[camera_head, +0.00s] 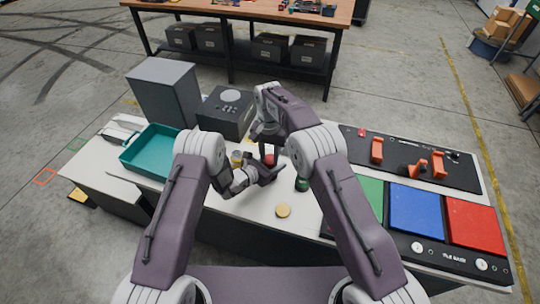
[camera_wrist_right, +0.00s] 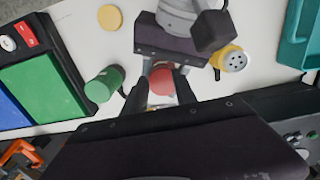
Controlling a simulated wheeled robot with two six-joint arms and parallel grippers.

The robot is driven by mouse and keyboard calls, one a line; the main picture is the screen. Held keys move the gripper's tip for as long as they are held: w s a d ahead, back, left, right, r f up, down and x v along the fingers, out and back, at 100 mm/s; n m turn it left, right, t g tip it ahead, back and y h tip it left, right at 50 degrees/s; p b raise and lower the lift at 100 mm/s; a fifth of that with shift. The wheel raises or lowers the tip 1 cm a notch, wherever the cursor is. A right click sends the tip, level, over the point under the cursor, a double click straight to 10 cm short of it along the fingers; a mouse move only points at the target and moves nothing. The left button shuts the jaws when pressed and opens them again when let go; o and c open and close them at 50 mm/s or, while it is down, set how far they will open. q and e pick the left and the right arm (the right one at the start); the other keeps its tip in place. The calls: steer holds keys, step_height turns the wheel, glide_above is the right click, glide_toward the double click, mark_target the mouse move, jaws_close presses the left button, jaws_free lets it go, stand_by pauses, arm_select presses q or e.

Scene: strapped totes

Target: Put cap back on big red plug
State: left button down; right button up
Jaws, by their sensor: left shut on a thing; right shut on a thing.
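A red rounded piece (camera_wrist_right: 161,80) sits between the fingers of my right gripper (camera_wrist_right: 161,88), which points down and is shut on it. It also shows in the head view (camera_head: 269,159). I cannot tell plug from cap on it. My left gripper (camera_head: 268,173) reaches in from the left, just below the red piece, and its fingers are shut at the red plug. Its fingertips are mostly hidden in the right wrist view. The two grippers are very close together, above the white tabletop.
A yellow plug (camera_wrist_right: 233,60) with a holed face stands beside my left gripper. A yellow disc (camera_head: 283,211) lies near the front edge. A green plug (camera_head: 302,184) stands to the right. A teal tray (camera_head: 126,157), dark box (camera_head: 226,121) and coloured panel (camera_head: 416,208) flank the work area.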

steer(key=shift+d+r, duration=0.1)
steer(key=shift+r, duration=1.85)
steer(key=shift+o, duration=0.3)
steer(key=o, duration=0.5)
arm_select(q)
steer(key=shift+r, duration=0.1)
steer(key=c, duration=0.6)
jaws_free()
steer(key=shift+c, duration=0.2)
